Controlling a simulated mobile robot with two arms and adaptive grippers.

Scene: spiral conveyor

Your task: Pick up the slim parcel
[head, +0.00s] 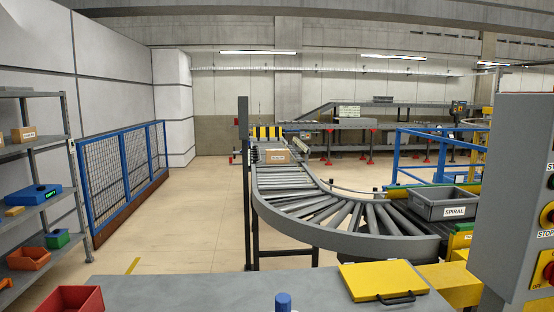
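A low brown cardboard parcel (277,156) with a white label lies on the far straight stretch of the roller conveyor, before the curve. Smaller brown boxes are on the left shelf; one (23,134) sits on its upper board. I cannot tell for sure which of these is the slim parcel. Neither of my grippers is in view.
The curved roller conveyor (330,236) bends right to a grey bin marked SPIRAL (443,203). A grey worktop (190,293) in front bears a red bin (75,300) and a yellow case (382,281). A control cabinet (512,190) stands right. The left-centre floor is clear.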

